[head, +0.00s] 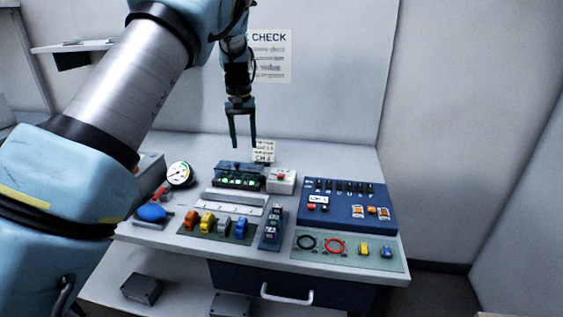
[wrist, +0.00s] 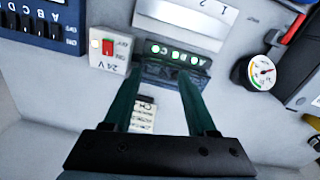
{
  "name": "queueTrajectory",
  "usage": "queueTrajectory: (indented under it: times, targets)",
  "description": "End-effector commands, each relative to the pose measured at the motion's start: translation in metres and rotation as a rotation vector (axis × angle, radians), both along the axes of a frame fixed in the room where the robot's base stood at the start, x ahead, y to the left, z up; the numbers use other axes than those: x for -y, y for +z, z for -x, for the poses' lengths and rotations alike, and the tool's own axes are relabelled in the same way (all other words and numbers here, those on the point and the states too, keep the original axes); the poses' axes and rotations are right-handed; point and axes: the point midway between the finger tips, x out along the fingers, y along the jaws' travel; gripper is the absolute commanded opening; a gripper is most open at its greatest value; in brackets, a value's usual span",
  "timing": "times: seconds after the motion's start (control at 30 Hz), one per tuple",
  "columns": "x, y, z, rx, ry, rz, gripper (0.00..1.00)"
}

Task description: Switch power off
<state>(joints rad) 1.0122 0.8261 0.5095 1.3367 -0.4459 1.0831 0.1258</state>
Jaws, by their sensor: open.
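The power switch box (head: 281,181) is a small white block with a red rocker, standing on the bench right of the dark terminal block. In the wrist view the switch box (wrist: 110,50) is marked "24 V", with small labels beside the rocker that are too blurred to read surely. My gripper (head: 244,146) hangs fingers down above the back of the bench, open and empty. In the wrist view my gripper (wrist: 158,75) points towards the terminal block (wrist: 172,66), with the switch box left of the fingers and apart from them. The terminal block has several green lights lit.
A blue panel (head: 350,217) with switches and connectors stands to the right. A round gauge (head: 179,174) is at the left. Coloured connectors (head: 216,222) lie on a mat in front, and rings (head: 336,246) on another. A note card (head: 264,150) stands behind the terminal block.

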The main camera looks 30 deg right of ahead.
Motion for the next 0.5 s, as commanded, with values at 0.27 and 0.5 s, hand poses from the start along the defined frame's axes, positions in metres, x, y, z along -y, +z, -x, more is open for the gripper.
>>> queueTrajectory:
  times: [0.27,0.5]
  targets:
    - [0.099,0.001,0.045,0.011,-0.184,-0.025,0.57]
    - [0.102,-0.022,0.048,0.009,-0.191,-0.026,0.57]
